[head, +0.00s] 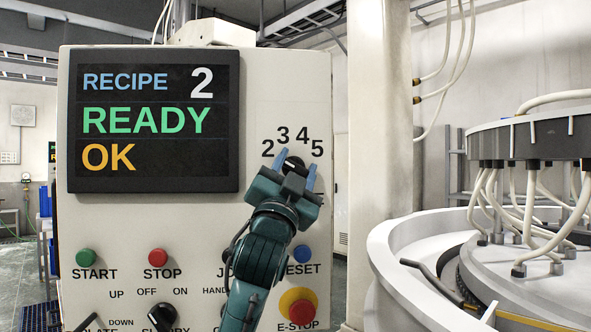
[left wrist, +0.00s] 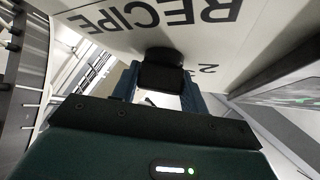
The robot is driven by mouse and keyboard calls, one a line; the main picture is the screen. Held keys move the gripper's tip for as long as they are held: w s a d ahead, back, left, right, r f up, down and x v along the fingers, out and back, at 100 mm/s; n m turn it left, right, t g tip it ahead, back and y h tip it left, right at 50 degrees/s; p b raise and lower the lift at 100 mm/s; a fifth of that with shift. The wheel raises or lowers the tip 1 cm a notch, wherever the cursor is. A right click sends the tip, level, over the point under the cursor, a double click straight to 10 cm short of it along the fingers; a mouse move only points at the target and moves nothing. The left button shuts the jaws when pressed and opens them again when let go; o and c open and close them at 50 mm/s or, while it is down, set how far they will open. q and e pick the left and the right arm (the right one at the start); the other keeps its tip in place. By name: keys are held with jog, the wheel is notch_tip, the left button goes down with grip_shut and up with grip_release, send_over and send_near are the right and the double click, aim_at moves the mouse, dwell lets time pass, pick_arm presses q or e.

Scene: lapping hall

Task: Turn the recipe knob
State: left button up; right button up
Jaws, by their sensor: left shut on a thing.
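The black recipe knob (head: 293,161) sits on the cream control panel (head: 262,95), under an arc of printed numbers 2, 3, 4 and 5. My left gripper (head: 296,166) reaches up from below and is shut on the knob, with one blue finger on each side. In the left wrist view the dark knob (left wrist: 163,72) stands between the blue fingers, with the upside-down RECIPE lettering beyond it. My gripper hides part of the knob, and I cannot tell exactly where its pointer aims. The screen (head: 154,121) reads RECIPE 2, READY and OK. My right gripper is not in view.
Below are a green START button (head: 86,257), a red STOP button (head: 158,257), a blue RESET button (head: 302,253), a black switch (head: 162,316) and a red E-STOP (head: 302,309) near my left arm. A round lapping machine (head: 395,250) stands at right.

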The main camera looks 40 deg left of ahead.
pick_arm(q)
jog(key=o, duration=0.9)
jog(key=shift+o, duration=0.4)
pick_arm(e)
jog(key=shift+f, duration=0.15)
pick_arm(q)
jog(key=shift+s+f, duration=0.1)
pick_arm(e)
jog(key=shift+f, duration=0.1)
